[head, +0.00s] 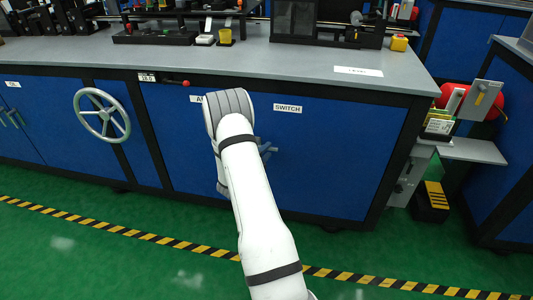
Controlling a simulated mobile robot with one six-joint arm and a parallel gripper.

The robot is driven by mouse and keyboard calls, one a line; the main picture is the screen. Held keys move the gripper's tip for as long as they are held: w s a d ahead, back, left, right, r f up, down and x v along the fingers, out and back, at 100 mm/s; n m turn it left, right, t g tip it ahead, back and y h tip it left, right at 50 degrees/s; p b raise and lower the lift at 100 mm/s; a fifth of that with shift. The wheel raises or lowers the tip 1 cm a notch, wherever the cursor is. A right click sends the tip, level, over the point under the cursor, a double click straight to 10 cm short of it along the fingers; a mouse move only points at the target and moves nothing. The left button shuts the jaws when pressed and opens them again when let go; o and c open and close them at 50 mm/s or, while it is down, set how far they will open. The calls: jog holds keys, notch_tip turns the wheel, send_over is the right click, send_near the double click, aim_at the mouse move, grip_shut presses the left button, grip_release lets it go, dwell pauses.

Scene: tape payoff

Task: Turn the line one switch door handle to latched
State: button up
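The switch door (330,150) is a blue cabinet panel under the grey worktop, with a white label reading SWITCH (288,108) near its top left. My arm reaches up from the bottom in front of the cabinet. My gripper is hidden behind the arm, so its fingers and any contact with the handle do not show.
A grey handwheel (102,114) and a red-knobbed lever (185,83) are on the cabinet front to the left. The worktop (240,65) carries machinery. A side shelf (465,150) juts out at right. Green floor with a yellow-black stripe (140,233) is clear in front.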

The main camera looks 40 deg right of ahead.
jog(key=shift+x, duration=1.35)
jog(key=shift+c, duration=0.6)
grip_shut()
